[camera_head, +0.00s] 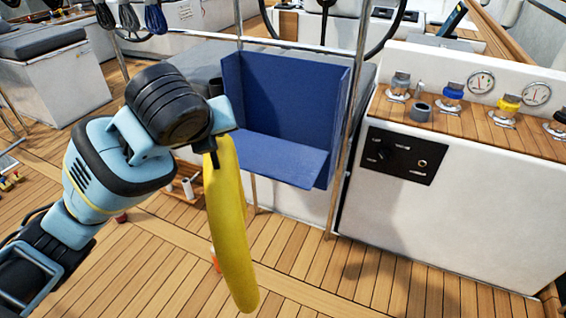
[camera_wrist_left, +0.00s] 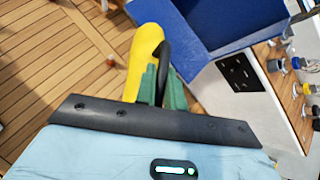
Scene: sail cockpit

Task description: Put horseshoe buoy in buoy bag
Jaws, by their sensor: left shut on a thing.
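The yellow horseshoe buoy (camera_head: 228,225) hangs from my left gripper (camera_head: 212,148) in the head view, seen almost edge-on with its long side down. My left gripper is shut on its upper end. In the left wrist view, the buoy (camera_wrist_left: 143,58) shows beyond the green fingers of the left gripper (camera_wrist_left: 163,85), with a black curved strap or handle beside it. The blue buoy bag (camera_head: 290,100) is an open box-like holder on the rail, behind and right of the buoy, with its front flap lowered. It also shows in the left wrist view (camera_wrist_left: 225,22). The buoy is outside the bag. My right gripper is not in view.
Steel rail posts (camera_head: 345,130) flank the bag. A white console (camera_head: 450,210) with winch-like knobs, gauges and a black switch panel (camera_head: 400,155) stands at the right. A grey-cushioned seat (camera_head: 50,70) is at the left. Teak deck below is mostly clear, with small items near the bag.

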